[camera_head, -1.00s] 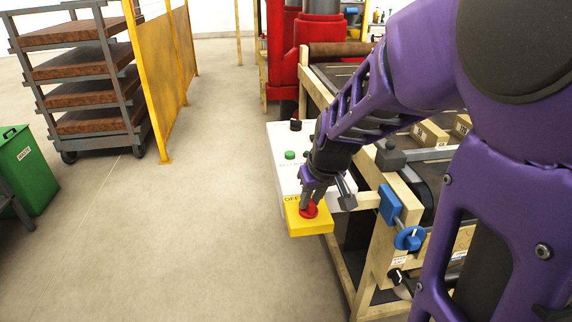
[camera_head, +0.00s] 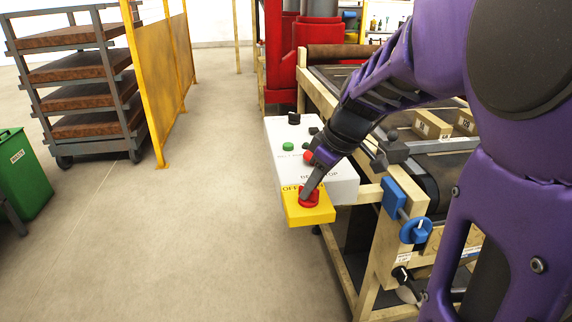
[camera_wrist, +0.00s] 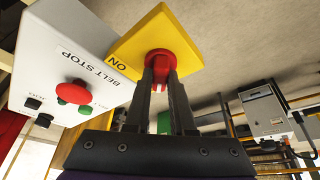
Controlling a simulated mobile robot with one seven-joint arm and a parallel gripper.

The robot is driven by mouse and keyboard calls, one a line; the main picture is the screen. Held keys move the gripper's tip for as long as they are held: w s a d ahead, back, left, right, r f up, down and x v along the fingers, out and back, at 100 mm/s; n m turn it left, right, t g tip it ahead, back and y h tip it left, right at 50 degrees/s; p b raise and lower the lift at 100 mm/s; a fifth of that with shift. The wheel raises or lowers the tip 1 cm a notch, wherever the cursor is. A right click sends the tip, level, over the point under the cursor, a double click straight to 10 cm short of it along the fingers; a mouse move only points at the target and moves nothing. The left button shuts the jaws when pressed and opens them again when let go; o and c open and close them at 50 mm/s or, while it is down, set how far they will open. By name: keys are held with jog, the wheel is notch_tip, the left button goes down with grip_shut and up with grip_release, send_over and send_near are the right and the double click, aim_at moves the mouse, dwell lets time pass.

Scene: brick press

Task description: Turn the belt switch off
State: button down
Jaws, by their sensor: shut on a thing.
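The belt switch is a red rotary knob (camera_head: 309,198) on a yellow box (camera_head: 300,213) at the near end of a white control panel. "OFF" shows on the box in the head view. In the wrist view the yellow box (camera_wrist: 183,36) bears "ON" and the red knob (camera_wrist: 160,60) has a raised ridge. My gripper (camera_head: 308,190) comes down at a slant from the upper right. Its two dark fingertips (camera_wrist: 166,72) are shut on the knob's ridge. The fingers partly hide the knob, so its exact angle is hard to tell.
The white panel (camera_head: 335,184), marked "BELT STOP", has a green button (camera_head: 288,146), a red button (camera_head: 308,157) and a black knob (camera_head: 294,118). A blue handwheel (camera_head: 415,230) and the wooden conveyor frame (camera_head: 372,245) stand to the right.

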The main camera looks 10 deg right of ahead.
dwell(0.4)
jog(key=c, duration=0.8)
grip_release()
jog(key=shift+o, duration=0.2)
